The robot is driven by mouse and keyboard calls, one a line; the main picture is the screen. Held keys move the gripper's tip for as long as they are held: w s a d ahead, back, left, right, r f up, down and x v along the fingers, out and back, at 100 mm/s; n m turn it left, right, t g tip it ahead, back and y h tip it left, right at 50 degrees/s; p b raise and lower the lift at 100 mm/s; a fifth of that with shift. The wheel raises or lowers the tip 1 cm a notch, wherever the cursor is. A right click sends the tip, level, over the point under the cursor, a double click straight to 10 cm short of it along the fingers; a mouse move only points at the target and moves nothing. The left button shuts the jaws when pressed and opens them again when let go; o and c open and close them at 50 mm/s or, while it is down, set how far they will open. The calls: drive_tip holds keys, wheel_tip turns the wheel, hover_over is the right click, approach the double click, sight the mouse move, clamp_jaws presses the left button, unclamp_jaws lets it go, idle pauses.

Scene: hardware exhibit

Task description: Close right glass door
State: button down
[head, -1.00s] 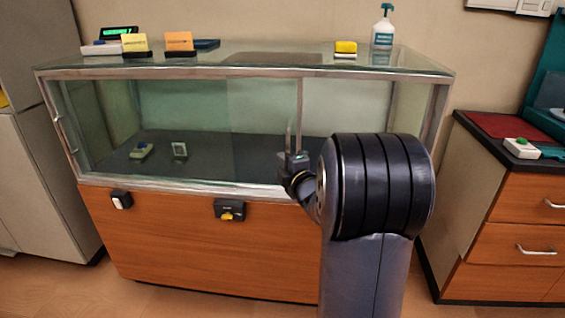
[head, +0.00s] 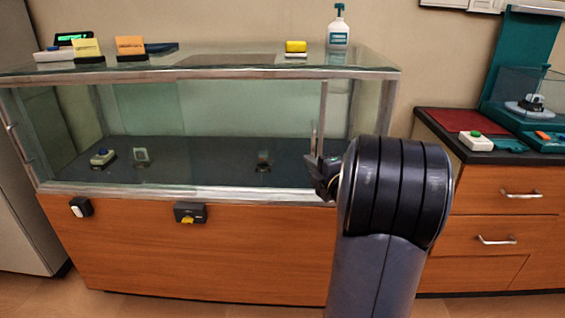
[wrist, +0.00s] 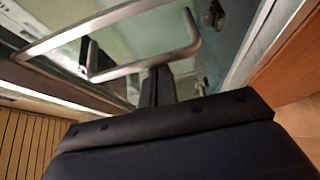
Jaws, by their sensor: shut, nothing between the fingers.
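The glass display case (head: 215,192) has a metal frame and a wood base. The right glass door (head: 240,105) spans its front; its upright metal handle (head: 323,110) stands a little left of the case's right corner post. My gripper (head: 318,165) is shut at the lower end of this handle, with nothing between its fingers. In the wrist view, the dark fingers (wrist: 158,85) are close against the bent metal handle (wrist: 120,72); I cannot tell whether they touch it. My arm hides the case's lower right corner.
A spray bottle (head: 338,30), a yellow block (head: 296,46) and small signs stand on the case top. Small devices sit inside. A card-slot box (head: 190,212) is on the base front. A drawer cabinet (head: 505,205) stands at the right; open floor lies in front.

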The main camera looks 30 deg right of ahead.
drive_tip(key=s+d+p, duration=0.1)
drive_tip(key=s+d, duration=0.8)
drive_tip(key=d, duration=0.5)
drive_tip(key=shift+s, duration=0.25)
drive_tip(key=shift+w, duration=0.1)
